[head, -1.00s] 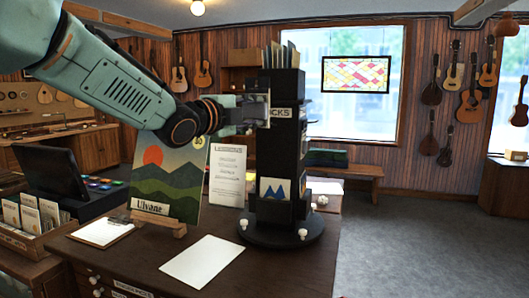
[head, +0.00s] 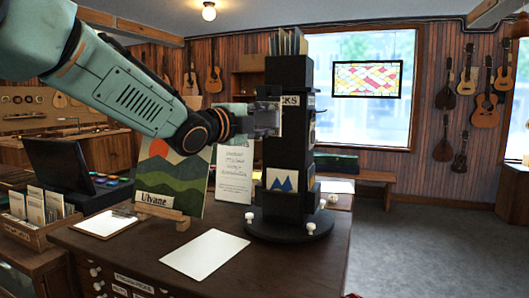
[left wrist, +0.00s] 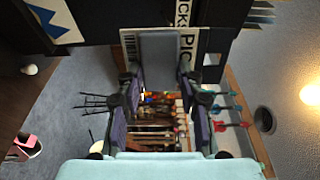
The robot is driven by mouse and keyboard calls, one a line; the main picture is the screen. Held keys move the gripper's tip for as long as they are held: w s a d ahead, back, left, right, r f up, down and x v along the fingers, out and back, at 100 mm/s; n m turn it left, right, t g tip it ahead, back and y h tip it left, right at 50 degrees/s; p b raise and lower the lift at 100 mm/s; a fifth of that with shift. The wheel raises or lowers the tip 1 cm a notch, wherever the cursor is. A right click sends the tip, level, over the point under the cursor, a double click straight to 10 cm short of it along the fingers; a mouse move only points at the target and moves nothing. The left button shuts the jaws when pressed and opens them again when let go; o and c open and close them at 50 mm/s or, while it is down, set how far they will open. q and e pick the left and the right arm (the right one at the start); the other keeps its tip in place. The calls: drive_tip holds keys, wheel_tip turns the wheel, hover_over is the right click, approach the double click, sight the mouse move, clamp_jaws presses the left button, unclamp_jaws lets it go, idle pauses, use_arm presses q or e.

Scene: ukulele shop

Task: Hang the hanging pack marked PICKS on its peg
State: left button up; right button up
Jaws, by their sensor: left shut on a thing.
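A black display tower (head: 287,155) stands on a round base on the counter, with a label ending in "CKS" (head: 290,101) near its top. My left gripper (head: 268,118) is at the tower's upper part, beside and below that label. In the left wrist view the gripper (left wrist: 160,75) is shut on a pale hanging pack (left wrist: 188,44) with a barcode and the letters "PIC". The pack lies close to the tower's dark face; I cannot tell whether it touches. The peg is hidden. My right gripper is out of view.
A card with blue mountains (head: 282,180) is low on the tower, and thin sleeves (head: 287,42) stand in its top. A landscape picture (head: 173,175) marked "Ulvane", a lessons sign (head: 235,172) and a white sheet (head: 206,254) are on the counter (head: 265,272).

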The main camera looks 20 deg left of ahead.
use_arm(q)
drive_tip(key=shift+w+f+b, duration=0.25)
drive_tip(key=shift+w+f, duration=0.65)
drive_tip(key=shift+f, duration=0.2)
drive_tip(key=shift+w+f+b, duration=0.25)
drive_tip(key=shift+w+f, duration=0.6)
drive_tip(key=shift+f, duration=0.25)
drive_tip(key=w+p, duration=0.1)
drive_tip(key=w, duration=0.1)
drive_tip(key=w+p, duration=0.3)
drive_tip(key=w, duration=0.2)
drive_tip(key=shift+d+f+p, duration=0.1)
drive_tip(key=shift+f+p, duration=0.3)
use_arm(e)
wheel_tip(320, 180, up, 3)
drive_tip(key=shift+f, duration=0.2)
